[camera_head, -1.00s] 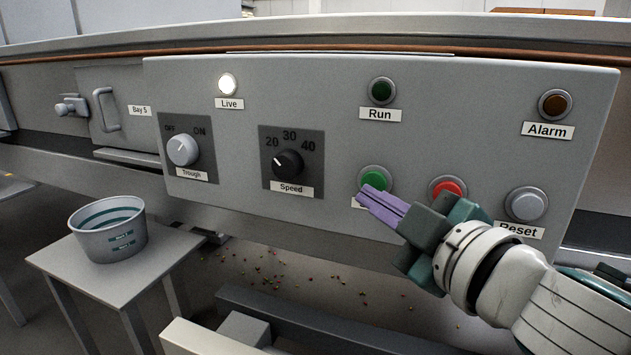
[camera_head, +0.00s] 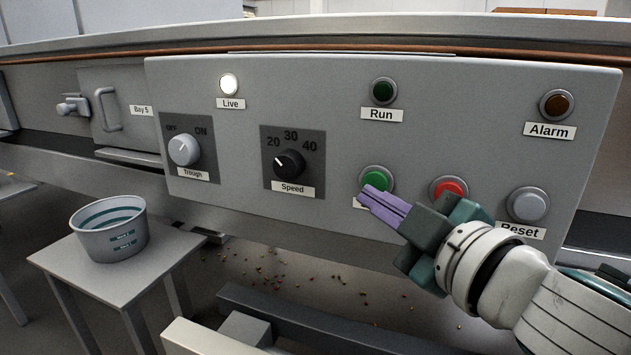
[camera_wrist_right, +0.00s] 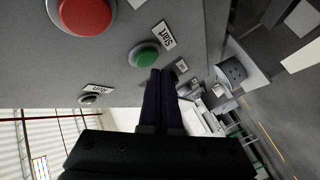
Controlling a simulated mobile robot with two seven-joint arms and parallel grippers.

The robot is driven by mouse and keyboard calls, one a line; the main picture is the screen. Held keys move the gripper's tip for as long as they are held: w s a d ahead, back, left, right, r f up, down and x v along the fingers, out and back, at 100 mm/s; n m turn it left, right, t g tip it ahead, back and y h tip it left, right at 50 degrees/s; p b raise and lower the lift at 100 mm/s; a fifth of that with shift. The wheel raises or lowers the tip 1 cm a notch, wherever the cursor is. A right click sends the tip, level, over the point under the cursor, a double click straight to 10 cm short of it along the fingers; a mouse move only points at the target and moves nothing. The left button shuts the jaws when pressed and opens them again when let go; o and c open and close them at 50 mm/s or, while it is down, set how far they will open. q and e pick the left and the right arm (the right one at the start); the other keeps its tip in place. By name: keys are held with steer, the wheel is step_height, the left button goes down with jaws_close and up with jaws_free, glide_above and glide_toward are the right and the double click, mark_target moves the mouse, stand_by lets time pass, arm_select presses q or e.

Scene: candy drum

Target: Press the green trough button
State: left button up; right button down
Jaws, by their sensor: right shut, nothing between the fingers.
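The green button (camera_head: 375,181) is on the grey control panel, in the lower row left of the red button (camera_head: 448,189). Its label is mostly hidden behind my fingers in the head view. In the right wrist view the green button (camera_wrist_right: 147,56) shows with a "Start" label (camera_wrist_right: 163,35) beside it. My right gripper (camera_head: 368,195) is shut and empty, with its purple fingertips at the lower edge of the green button. I cannot tell if they touch it. In the right wrist view the fingers (camera_wrist_right: 160,75) end just beside the button. My left gripper is not in view.
The panel (camera_head: 340,150) also carries a Trough knob (camera_head: 184,150), a Speed knob (camera_head: 289,163), a grey Reset button (camera_head: 528,205), and lit Live (camera_head: 228,84), dark Run (camera_head: 383,91) and Alarm (camera_head: 556,104) lamps. A bucket (camera_head: 109,231) stands on a small table (camera_head: 160,258) at left.

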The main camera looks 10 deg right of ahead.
steer(key=shift+w, duration=0.1)
stand_by(0.6)
steer(key=shift+w+d, duration=0.25)
steer(key=shift+w, duration=0.05)
